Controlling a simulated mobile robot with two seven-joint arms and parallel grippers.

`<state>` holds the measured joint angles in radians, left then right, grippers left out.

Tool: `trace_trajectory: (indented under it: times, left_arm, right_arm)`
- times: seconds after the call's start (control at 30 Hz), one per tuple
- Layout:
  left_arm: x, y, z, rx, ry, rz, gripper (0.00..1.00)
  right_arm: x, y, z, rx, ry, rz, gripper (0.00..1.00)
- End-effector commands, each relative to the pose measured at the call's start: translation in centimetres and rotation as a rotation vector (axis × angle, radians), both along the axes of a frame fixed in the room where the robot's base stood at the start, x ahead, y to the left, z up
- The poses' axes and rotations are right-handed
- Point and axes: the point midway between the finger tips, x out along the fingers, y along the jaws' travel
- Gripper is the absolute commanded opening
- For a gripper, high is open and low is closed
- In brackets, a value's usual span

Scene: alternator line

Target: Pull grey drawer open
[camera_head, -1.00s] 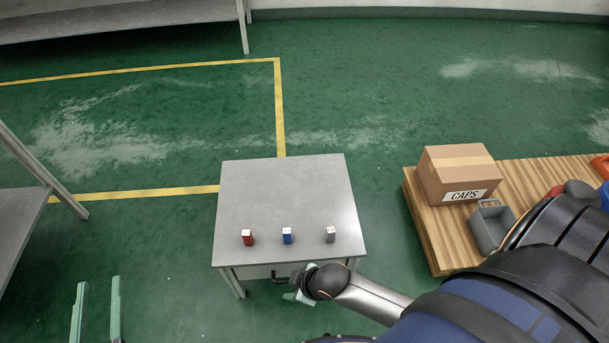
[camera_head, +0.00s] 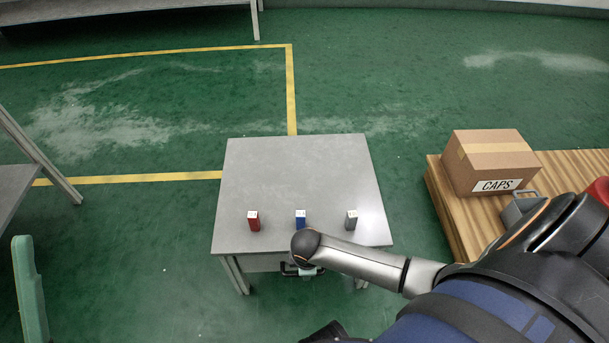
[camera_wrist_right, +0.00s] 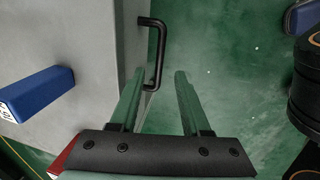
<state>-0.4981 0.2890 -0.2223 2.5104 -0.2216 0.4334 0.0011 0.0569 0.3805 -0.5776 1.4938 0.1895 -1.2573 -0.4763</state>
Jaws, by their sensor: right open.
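The grey drawer (camera_head: 262,263) sits under the front edge of the grey table and looks closed. Its black bar handle (camera_wrist_right: 160,55) sticks out from the front in the right wrist view; in the head view my right arm mostly hides it. My right gripper (camera_wrist_right: 160,73) is open and empty, its two green fingers pointing at the handle. The handle's near end appears between the fingertips; I cannot tell whether they touch. In the head view this gripper (camera_head: 302,270) is partly hidden by my wrist.
On the table top (camera_head: 300,175) stand a red block (camera_head: 254,222), a blue block (camera_head: 300,220) and a grey block (camera_head: 351,221) near the front edge. A pallet to the right holds a CAPS carton (camera_head: 490,163) and a grey bin (camera_head: 515,208).

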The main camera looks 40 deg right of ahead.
Motion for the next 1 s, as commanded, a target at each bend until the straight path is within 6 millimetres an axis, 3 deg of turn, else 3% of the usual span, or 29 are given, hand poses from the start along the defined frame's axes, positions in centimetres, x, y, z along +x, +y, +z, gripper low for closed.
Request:
trace_trajectory:
  times: [0.03, 0.1, 0.3, 0.77, 1.0]
  left_arm:
    - [0.0, -0.1, -1.4, -0.004, 0.005, -0.008, 0.5]
    - [0.0, -0.1, -2.2, -0.012, 0.013, -0.018, 0.5]
    - [0.1, -0.3, -3.8, -0.028, 0.032, -0.037, 0.5]
    - [0.2, -0.3, -4.3, -0.034, 0.043, -0.045, 0.5]
    - [0.2, -0.4, -4.3, -0.033, 0.042, -0.046, 0.5]
  right_arm:
    - [0.3, -0.1, -1.8, 0.0, -0.001, -0.001, 0.47]
    - [0.5, -0.2, -3.1, 0.0, -0.001, -0.001, 0.47]
    - [0.9, -0.5, -5.6, 0.001, -0.002, -0.001, 0.47]
    - [1.1, -0.6, -6.4, 0.002, -0.003, 0.0, 0.47]
    - [1.1, -0.6, -6.4, 0.002, -0.002, 0.0, 0.21]
